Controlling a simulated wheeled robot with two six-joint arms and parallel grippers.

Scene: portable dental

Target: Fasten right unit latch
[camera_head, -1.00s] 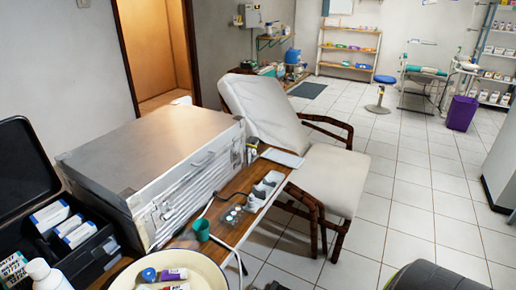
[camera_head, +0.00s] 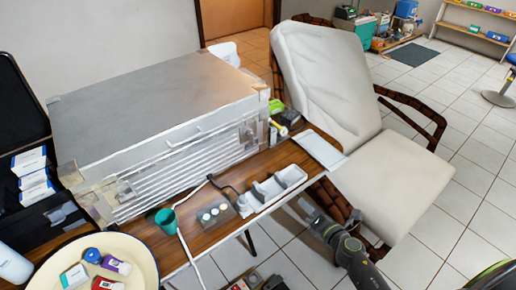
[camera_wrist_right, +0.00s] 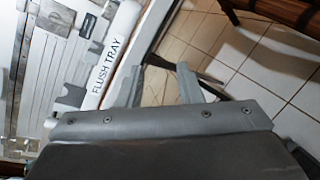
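The dental unit is a closed silver metal case (camera_head: 150,110) on the wooden table. The right unit latch (camera_head: 248,132) is a small metal fitting at the right end of its front face; I cannot tell whether it is fastened. A similar latch (camera_head: 124,190) sits at the left end. My right gripper (camera_head: 312,212) is in front of the table's right part, apart from the case and latch. In the right wrist view its two fingers (camera_wrist_right: 160,84) are spread with nothing between them. My left gripper is out of view.
A white tray piece marked FLUSH TRAY (camera_wrist_right: 118,55) lies near my right fingers. A cream chair (camera_head: 385,180) stands right. A round tray (camera_head: 140,260) is at lower left.

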